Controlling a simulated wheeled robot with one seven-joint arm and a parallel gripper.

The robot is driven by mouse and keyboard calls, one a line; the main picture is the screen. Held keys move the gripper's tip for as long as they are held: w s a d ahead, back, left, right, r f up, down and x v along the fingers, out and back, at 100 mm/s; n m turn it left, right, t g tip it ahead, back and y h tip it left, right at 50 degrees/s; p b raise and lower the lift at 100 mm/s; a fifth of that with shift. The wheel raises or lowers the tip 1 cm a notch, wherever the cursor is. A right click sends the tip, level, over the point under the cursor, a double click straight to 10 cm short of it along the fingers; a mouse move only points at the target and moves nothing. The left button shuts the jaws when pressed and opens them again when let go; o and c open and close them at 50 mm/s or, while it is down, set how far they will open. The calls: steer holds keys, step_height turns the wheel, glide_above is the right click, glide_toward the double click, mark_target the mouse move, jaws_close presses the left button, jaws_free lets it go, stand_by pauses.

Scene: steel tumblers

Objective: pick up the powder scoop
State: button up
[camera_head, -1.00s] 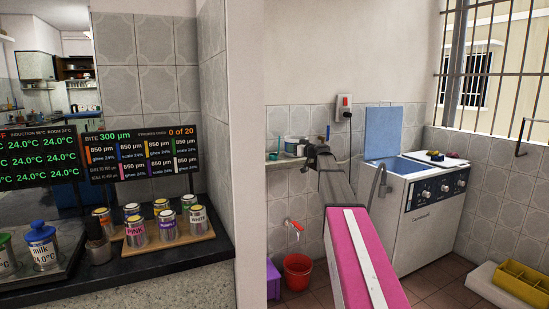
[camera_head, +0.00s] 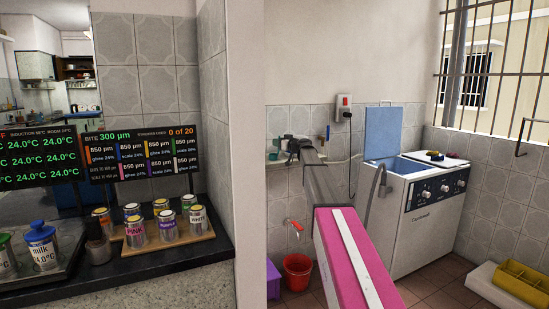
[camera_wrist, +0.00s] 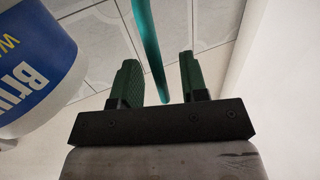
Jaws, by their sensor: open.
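My gripper (camera_wrist: 159,60) is open in the wrist view, with its two dark green fingers apart. A long, thin teal handle (camera_wrist: 147,40) runs down between the fingers, with gaps visible on both sides. It looks like the handle of the powder scoop; its scoop end is not visible. A white tub (camera_wrist: 38,65) with a blue label stands close to the left of the left finger. In the head view my gripper (camera_head: 294,148) is small and far off at the wall shelf, and it hides most of what stands there.
A washing machine (camera_head: 422,215) with its lid up stands right of my arm. A red bucket (camera_head: 297,272) is on the floor below the tap. The tiled wall (camera_wrist: 195,22) is close behind the handle. Several labelled tins stand on a wooden board (camera_head: 165,245) at left.

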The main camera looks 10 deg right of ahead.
jaws_close()
steer(key=shift+r, duration=0.1)
steer(key=shift+w+r, duration=0.1)
steer(key=shift+r, duration=0.5)
step_height(320, 180, up, 3)
steer(key=s+a+r, duration=0.6)
steer(key=s, duration=0.4)
steer(key=shift+a+r, duration=0.25)
steer(key=shift+r, duration=0.05)
